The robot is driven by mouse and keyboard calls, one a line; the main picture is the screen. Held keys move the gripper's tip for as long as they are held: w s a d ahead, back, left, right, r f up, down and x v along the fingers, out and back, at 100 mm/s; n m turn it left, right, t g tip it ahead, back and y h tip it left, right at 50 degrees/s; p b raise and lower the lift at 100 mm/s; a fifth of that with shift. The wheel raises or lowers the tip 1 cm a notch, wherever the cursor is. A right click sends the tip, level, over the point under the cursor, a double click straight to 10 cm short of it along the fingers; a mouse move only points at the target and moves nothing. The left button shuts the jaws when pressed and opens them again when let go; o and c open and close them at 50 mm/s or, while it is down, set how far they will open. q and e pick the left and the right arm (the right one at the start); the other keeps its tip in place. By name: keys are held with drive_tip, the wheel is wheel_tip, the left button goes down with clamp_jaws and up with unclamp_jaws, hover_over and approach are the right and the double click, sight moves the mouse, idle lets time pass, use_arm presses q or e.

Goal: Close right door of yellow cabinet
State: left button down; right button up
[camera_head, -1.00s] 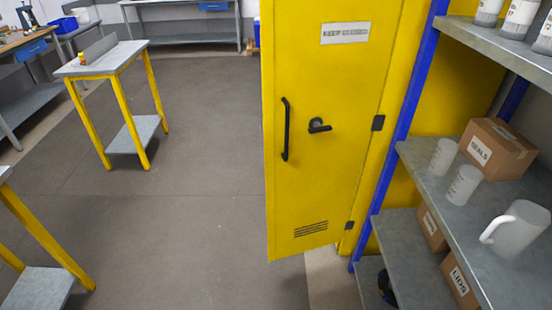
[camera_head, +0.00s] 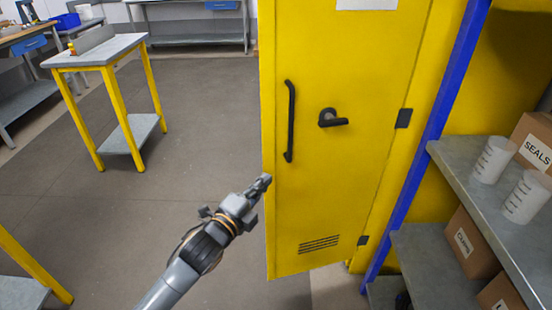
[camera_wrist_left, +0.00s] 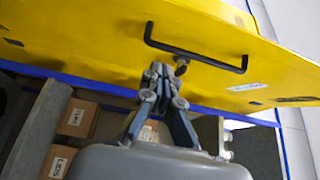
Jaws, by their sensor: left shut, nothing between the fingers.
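The yellow cabinet's right door (camera_head: 330,200) stands open, with its hinges on its right side and its free edge at the left. It has a black bar handle (camera_head: 290,120) and a black lever (camera_head: 332,118). My left gripper (camera_head: 262,183) is shut and empty, close to the door's free edge below the bar handle; I cannot tell whether it touches. In the left wrist view, the shut fingers (camera_wrist_left: 157,72) point toward the yellow door (camera_wrist_left: 100,35) and its bar handle (camera_wrist_left: 195,55). My right gripper is not in view.
A grey shelf (camera_head: 470,185) with a blue post (camera_head: 425,140), cups (camera_head: 493,160) and boxes (camera_head: 537,143) stands at the right. A small yellow-legged table (camera_head: 98,52) stands at the left. The floor (camera_head: 200,110) between is clear.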

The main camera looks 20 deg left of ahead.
use_arm(q)
approach(283, 147)
drive_tip(key=w+d, duration=0.3)
drive_tip(key=d, duration=0.1)
drive_tip(key=shift+w+a+p, duration=0.4)
drive_tip(key=shift+w+a, duration=0.55)
drive_tip(key=shift+a, duration=0.05)
drive_tip(key=shift+w+a, duration=0.3)
drive_tip(key=shift+w, duration=0.15)
drive_tip(key=shift+a, duration=0.15)
